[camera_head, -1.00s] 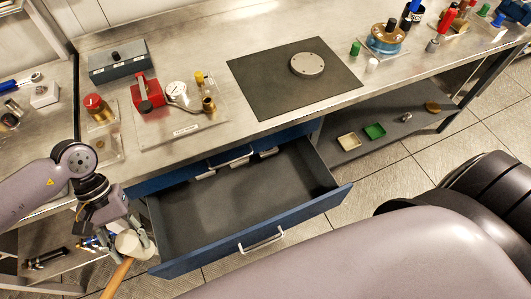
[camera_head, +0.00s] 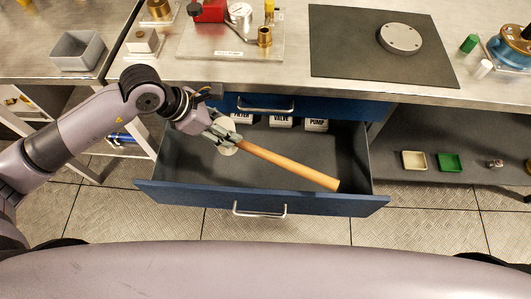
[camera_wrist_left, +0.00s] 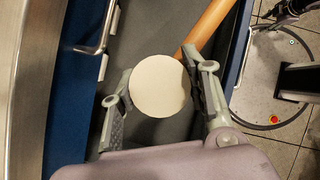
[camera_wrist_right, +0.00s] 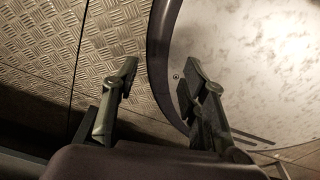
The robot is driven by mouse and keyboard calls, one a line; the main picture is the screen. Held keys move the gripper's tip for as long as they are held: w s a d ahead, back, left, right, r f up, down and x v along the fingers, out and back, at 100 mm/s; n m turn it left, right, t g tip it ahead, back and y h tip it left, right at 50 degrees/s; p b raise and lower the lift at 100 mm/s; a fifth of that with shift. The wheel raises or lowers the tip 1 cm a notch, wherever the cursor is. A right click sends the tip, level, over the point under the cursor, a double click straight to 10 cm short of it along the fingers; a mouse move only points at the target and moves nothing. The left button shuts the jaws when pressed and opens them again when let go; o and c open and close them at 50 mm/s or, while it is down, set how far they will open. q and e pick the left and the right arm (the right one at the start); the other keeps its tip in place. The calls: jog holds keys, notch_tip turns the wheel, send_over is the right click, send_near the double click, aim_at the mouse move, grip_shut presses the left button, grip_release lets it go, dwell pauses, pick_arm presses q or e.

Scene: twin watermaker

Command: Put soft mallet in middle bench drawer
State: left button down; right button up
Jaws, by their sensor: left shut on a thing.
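The soft mallet has a pale round head and a long wooden handle (camera_head: 285,164). My left gripper (camera_head: 226,138) is shut on the mallet's head, over the open blue drawer (camera_head: 262,203). In the left wrist view the white head face (camera_wrist_left: 160,86) sits between the two fingers, and the handle (camera_wrist_left: 206,27) slants up to the right. The handle lies across the drawer opening in the head view; whether it touches the floor of the drawer, I cannot tell. My right gripper (camera_wrist_right: 158,95) shows in its own wrist view, fingers apart and empty, over the floor.
A closed blue drawer with a handle (camera_head: 266,107) is above the open one. The bench top holds a black mat (camera_head: 365,50) with a metal disc (camera_head: 400,38). A lower shelf holds a green tray (camera_head: 450,162).

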pick_arm(q)
jog(key=w+n+t+b, duration=0.1)
jog(key=n, duration=0.1)
jog(key=shift+w+n+y, duration=0.2)
jog(key=shift+n+y, duration=0.1)
jog(key=shift+n, duration=0.1)
jog(key=shift+w+f, duration=0.1)
jog(key=shift+f, duration=9.8)
pick_arm(e)
jog(key=shift+d+f, duration=0.2)
jog(key=shift+f, duration=0.3)
jog(key=shift+d+f, duration=0.15)
jog(key=shift+f, duration=0.35)
pick_arm(q)
jog(key=shift+t, duration=0.3)
pick_arm(e)
jog(key=shift+f, duration=0.1)
pick_arm(q)
jog(key=c, duration=1.2)
grip_release()
jog(key=shift+f, duration=0.15)
jog(key=o, duration=0.3)
pick_arm(e)
jog(key=shift+d, duration=0.2)
